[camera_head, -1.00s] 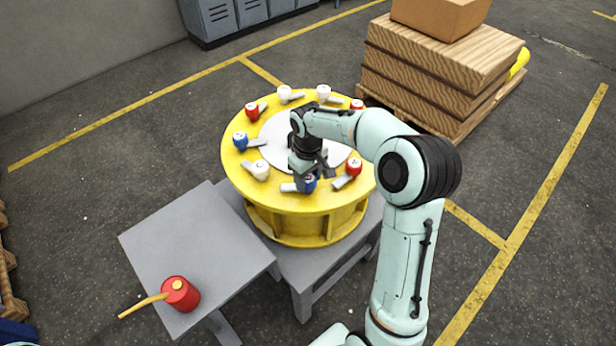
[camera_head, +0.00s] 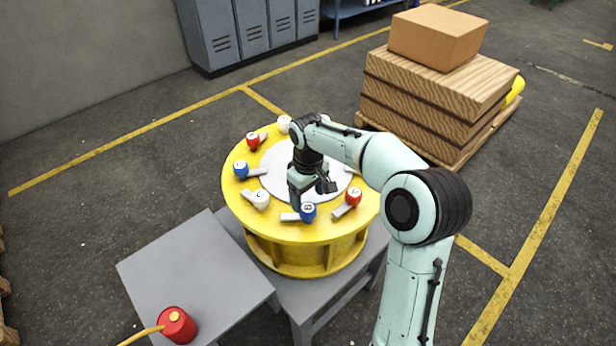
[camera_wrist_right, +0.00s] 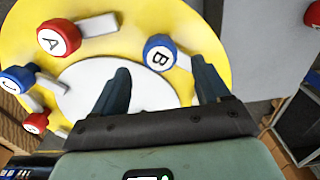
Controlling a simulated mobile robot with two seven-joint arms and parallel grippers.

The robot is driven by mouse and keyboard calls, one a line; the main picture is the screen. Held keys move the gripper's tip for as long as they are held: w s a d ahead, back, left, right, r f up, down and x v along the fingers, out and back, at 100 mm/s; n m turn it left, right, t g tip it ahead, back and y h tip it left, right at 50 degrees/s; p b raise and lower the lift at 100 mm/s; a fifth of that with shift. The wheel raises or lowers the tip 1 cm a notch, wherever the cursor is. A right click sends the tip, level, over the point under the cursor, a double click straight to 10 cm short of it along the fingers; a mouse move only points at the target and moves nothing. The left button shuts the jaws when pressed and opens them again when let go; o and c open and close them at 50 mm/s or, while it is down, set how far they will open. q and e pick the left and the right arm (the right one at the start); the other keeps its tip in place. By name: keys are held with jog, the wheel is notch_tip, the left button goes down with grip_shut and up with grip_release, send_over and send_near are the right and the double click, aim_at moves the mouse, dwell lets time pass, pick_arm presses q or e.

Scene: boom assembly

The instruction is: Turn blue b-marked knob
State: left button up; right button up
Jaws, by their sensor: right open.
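The blue knob marked B (camera_head: 308,211) sits on the near rim of the round yellow turret (camera_head: 290,232), with its grey lever pointing left. My right gripper (camera_head: 313,194) is open just above and behind it, and the knob's top is uncovered. In the right wrist view the B knob (camera_wrist_right: 160,53) shows in the gap between the two dark fingers of the open gripper (camera_wrist_right: 160,68), toward their tips. No contact can be made out. My left gripper is not in view.
A red knob (camera_head: 353,196) stands close right of the B knob, and a white knob (camera_head: 261,199) to its left. Another blue knob (camera_head: 241,169) is further left. A grey table (camera_head: 195,265) holds a red canister (camera_head: 177,325). Stacked wood (camera_head: 435,95) stands behind right.

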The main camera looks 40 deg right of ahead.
aim_at(308, 208)
notch_tip(308, 208, up, 8)
jog(key=shift+f, duration=0.1)
dwell(0.7)
